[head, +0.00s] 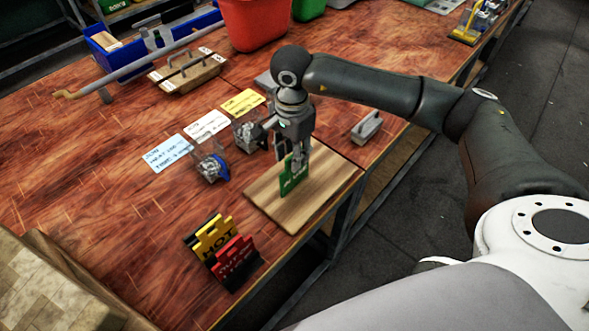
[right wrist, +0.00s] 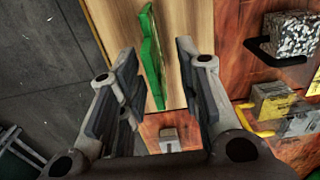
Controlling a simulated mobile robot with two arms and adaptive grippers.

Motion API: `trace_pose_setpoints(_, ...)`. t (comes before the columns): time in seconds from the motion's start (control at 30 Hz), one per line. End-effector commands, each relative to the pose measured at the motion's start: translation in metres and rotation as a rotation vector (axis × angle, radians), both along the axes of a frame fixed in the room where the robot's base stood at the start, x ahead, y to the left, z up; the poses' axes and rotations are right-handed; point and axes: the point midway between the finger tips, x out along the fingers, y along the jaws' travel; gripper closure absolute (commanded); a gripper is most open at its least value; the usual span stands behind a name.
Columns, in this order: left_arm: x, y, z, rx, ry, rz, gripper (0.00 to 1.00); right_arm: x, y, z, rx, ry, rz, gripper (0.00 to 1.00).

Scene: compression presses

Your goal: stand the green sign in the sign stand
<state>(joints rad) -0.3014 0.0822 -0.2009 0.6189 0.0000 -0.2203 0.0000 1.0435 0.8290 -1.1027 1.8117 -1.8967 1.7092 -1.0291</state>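The green sign (head: 292,178) is upright over the light wooden board (head: 325,190) at the table's edge; its top is partly hidden by my right gripper (head: 299,160). In the right wrist view the green sign (right wrist: 153,60) lies between the two spread fingers of my right gripper (right wrist: 156,52), with a gap on each side. The dark sign stand (head: 250,277) is left of and nearer than the board. It holds a yellow sign (head: 212,237) and a red sign (head: 233,262). My left gripper is out of view.
Two small clear devices (head: 211,166) and three cards (head: 167,153) lie left of the board. A grey handled block (head: 367,127) is to its right. A red bin (head: 253,22) and a blue bin (head: 115,62) stand behind. Stacked pale blocks (head: 40,290) fill the near left corner.

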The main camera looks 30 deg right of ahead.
Motion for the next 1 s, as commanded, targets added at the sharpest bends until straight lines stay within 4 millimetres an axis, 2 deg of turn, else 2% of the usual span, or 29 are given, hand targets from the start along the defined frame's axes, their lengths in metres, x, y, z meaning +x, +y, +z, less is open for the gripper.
trace_pose_setpoints(0.1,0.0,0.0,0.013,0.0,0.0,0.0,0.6,-0.006,-0.004,-0.015,-0.001,0.007,-0.001,0.68)
trace_pose_setpoints(0.23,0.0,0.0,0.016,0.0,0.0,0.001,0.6,-0.005,-0.003,-0.033,0.001,0.004,0.0,0.68)
trace_pose_setpoints(0.53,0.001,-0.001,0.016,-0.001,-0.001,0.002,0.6,-0.004,-0.003,-0.04,0.0,0.001,0.0,0.68)
trace_pose_setpoints(0.8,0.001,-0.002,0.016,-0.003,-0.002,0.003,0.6,-0.004,-0.003,-0.04,0.001,0.001,0.0,1.0)
trace_pose_setpoints(1.0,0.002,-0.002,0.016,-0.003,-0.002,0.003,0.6,-0.004,-0.003,-0.039,0.001,0.0,0.0,1.0)
